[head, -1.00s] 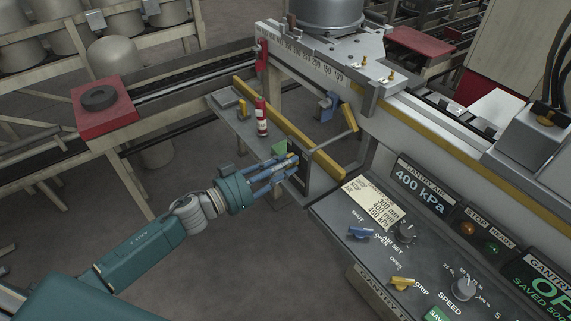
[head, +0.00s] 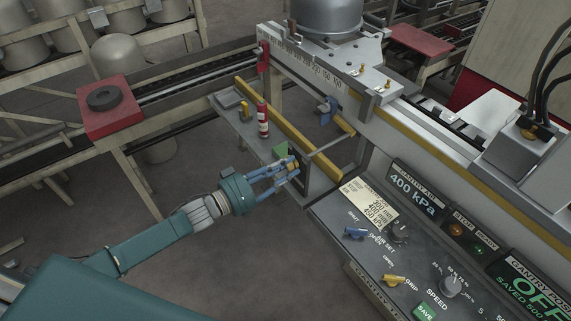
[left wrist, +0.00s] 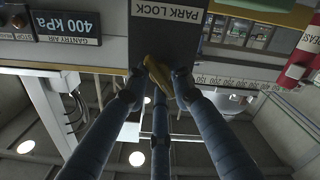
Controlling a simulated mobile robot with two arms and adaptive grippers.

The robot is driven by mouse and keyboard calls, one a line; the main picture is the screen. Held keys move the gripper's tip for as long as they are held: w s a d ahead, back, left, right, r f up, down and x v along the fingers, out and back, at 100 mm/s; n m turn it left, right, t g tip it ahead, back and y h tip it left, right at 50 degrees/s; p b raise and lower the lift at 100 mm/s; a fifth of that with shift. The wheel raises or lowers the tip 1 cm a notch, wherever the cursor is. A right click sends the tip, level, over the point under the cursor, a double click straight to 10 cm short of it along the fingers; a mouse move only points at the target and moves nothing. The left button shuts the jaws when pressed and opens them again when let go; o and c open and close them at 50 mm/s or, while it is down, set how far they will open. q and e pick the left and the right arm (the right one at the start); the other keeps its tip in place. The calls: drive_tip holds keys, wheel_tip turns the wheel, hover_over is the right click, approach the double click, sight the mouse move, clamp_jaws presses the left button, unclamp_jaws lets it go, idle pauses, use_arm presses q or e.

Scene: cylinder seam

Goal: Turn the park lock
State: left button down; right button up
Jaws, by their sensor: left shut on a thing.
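The park lock shows in the left wrist view as a dark plate (left wrist: 160,40) with an upside-down PARK LOCK label and a yellow-brass handle (left wrist: 160,76). The handle sits tilted in front of the plate. My left gripper (head: 290,166) has its blue fingers closed around this handle, and the fingers also show in the left wrist view (left wrist: 158,85). In the head view the fingers hide most of the lock, at the end of the gantry frame. My right gripper is not in view.
A control panel (head: 372,262) with knobs, levers and a 400 kPa display (head: 415,188) stands right of the gripper. The floor (head: 240,285) below is open.

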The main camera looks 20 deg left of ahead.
use_arm(q)
drive_tip(key=shift+s+d+n, duration=0.1)
drive_tip(key=shift+d+n, duration=0.1)
drive_tip(key=shift+n, duration=0.4)
drive_tip(key=shift+r, duration=0.1)
drive_tip(key=c, duration=1.7)
unclamp_jaws()
drive_tip(key=shift+s+a, duration=0.35)
drive_tip(key=v, duration=1.1)
